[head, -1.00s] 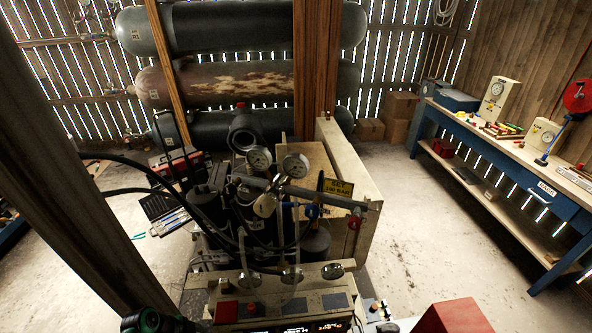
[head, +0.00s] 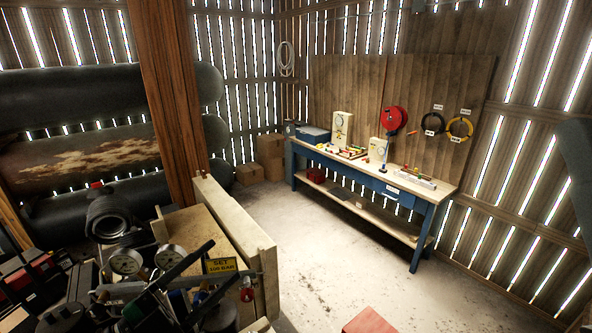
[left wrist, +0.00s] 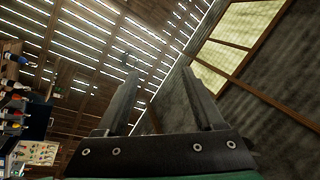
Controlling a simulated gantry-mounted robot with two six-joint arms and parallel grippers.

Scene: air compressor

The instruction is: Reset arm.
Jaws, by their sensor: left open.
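My left gripper (head: 222,262) shows in the head view at the lower left, in front of the compressor's gauges. Its two dark fingers are spread apart and point up and to the right. In the left wrist view the left gripper (left wrist: 162,85) is open with nothing between its fingers, facing the slatted wall and roof. The air compressor (head: 125,262) stands at the lower left of the head view, with round gauges and a yellow pressure sign (head: 221,265). The gripper hides part of it. My right gripper is not in view.
A blue workbench (head: 425,205) with tools stands along the right wall. Large gas cylinders (head: 75,150) lie stacked behind wooden posts. Cardboard boxes (head: 270,150) sit in the corner. A red object (head: 368,321) is at the bottom edge. The concrete floor between is clear.

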